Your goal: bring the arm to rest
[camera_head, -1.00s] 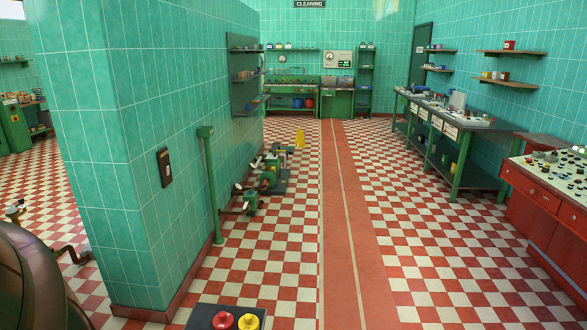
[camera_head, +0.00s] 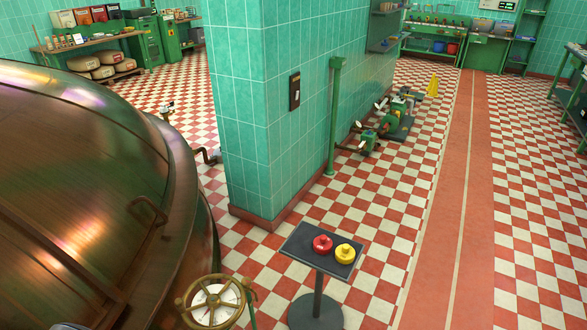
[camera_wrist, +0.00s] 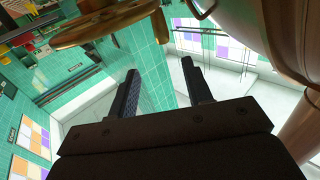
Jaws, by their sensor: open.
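My gripper (camera_wrist: 160,88) shows in the wrist view. Its two dark fingers stand apart with nothing between them. Behind them are green tiled wall and a pale area. A brass handwheel (camera_wrist: 110,24) crosses the top left of the wrist view, close beyond the fingers, with no contact visible. In the head view a brass handwheel (camera_head: 214,303) with a white dial stands at the bottom, in front of the copper kettle (camera_head: 90,190). My gripper cannot be made out in the head view.
A small dark stand (camera_head: 300,249) carries a red knob (camera_head: 322,244) and a yellow knob (camera_head: 345,253). A green tiled pillar (camera_head: 238,120) rises behind it. Valves and pumps (camera_head: 395,115) stand along the wall. The red floor lane (camera_head: 455,190) at right is clear.

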